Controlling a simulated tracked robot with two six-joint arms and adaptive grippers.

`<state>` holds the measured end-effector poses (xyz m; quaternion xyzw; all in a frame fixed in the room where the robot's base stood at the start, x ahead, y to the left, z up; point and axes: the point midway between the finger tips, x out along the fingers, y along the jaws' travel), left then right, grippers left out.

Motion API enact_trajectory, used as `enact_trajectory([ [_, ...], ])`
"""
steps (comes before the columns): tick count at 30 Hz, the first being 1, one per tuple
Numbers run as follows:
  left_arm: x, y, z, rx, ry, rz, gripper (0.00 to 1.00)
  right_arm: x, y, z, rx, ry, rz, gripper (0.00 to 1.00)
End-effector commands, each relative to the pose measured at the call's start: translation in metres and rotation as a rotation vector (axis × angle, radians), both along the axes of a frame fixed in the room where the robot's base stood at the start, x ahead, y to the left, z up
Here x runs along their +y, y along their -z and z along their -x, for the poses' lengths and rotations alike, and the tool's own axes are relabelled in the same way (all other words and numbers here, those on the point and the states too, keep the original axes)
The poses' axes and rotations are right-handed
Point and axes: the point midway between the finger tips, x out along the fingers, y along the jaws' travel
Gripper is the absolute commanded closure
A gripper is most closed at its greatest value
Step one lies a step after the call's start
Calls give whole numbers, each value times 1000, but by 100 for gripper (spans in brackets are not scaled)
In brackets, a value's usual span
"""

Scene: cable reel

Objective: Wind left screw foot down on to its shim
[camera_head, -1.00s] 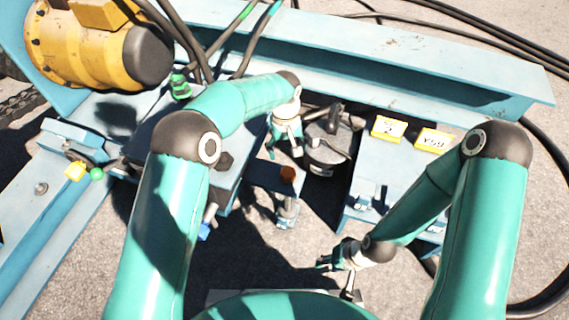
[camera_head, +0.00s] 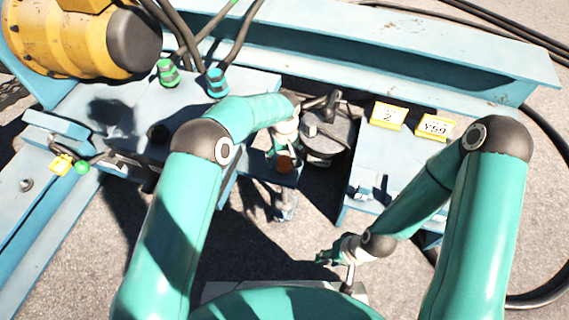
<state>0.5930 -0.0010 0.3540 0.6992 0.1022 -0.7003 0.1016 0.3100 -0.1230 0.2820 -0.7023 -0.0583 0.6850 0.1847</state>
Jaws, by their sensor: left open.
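The left screw foot (camera_head: 286,207) stands under the end of a blue bracket. A round rust-orange head (camera_head: 285,161) shows above it. My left gripper (camera_head: 284,153) is open, pointing down right at this head; its fingers are partly hidden and I cannot tell if they touch it. The shim under the foot is too small to make out. My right gripper (camera_head: 327,257) is low near the front, beside a small upright metal rod (camera_head: 349,279); I cannot tell whether its jaws are open.
A yellow motor (camera_head: 75,40) is at the upper left. Green (camera_head: 168,72) and teal (camera_head: 216,83) cable connectors stand behind my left arm. A dark round part (camera_head: 325,135) is just right of my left gripper. Yellow labels (camera_head: 388,115) sit on the right blue plate. A long blue beam (camera_head: 440,65) crosses behind.

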Motion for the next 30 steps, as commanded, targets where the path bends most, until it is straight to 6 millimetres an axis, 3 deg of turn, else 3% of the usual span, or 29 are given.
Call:
enact_trajectory([
  [6,0,20,0,0,-1,1,23,0,7,0,0,0,0,60],
  [16,0,22,0,-1,-1,1,23,0,7,0,0,0,0,60],
  [26,0,22,0,-1,-1,1,78,0,7,0,0,0,0,60],
  [30,0,22,0,-1,1,1,80,0,7,0,0,0,0,60],
])
